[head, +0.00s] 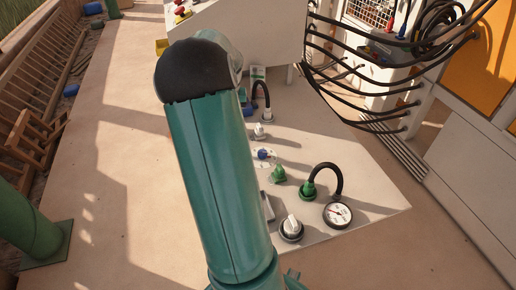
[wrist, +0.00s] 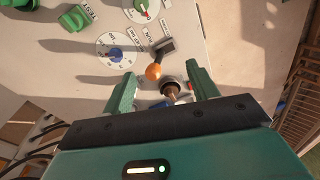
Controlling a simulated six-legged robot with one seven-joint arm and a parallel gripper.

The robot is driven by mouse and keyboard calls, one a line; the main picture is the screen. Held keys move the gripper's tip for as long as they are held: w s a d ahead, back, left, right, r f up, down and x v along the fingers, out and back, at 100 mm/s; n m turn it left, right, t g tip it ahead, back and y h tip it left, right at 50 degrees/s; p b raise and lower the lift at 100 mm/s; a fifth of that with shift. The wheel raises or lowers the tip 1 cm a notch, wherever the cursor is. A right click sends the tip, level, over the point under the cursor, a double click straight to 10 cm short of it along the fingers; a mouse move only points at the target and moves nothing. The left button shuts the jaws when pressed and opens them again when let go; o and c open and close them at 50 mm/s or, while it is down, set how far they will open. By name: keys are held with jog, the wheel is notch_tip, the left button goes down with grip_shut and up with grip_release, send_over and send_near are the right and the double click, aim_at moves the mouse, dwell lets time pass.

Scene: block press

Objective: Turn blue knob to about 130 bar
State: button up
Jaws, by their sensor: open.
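In the head view, a small blue knob (head: 263,153) stands on a white round scale on the pale panel, just right of my arm. A white gauge (head: 338,215) with a dark rim and a red needle is near the panel's right end; its reading is too small to tell. In the wrist view, my gripper (wrist: 164,82) is open, its two green fingers apart. A lever with an orange ball (wrist: 153,72) and a brown and metal fitting show between and beyond the fingers. My arm hides the gripper in the head view.
Green fittings (head: 278,174), a black hose (head: 327,170) and a white-topped knob (head: 291,227) stand on the panel. In the wrist view, a green block knob (wrist: 76,18) and another dial (wrist: 141,9) are at the top. Black cables (head: 355,75) hang behind the panel.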

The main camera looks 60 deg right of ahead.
jog(key=m+g, duration=0.1)
jog(key=m, duration=0.1)
send_near(263, 152)
jog(key=f, duration=0.8)
jog(key=shift+w+a+f, duration=0.1)
jog(key=shift+w+f, duration=0.1)
jog(key=shift+f, duration=0.1)
jog(key=c, duration=1)
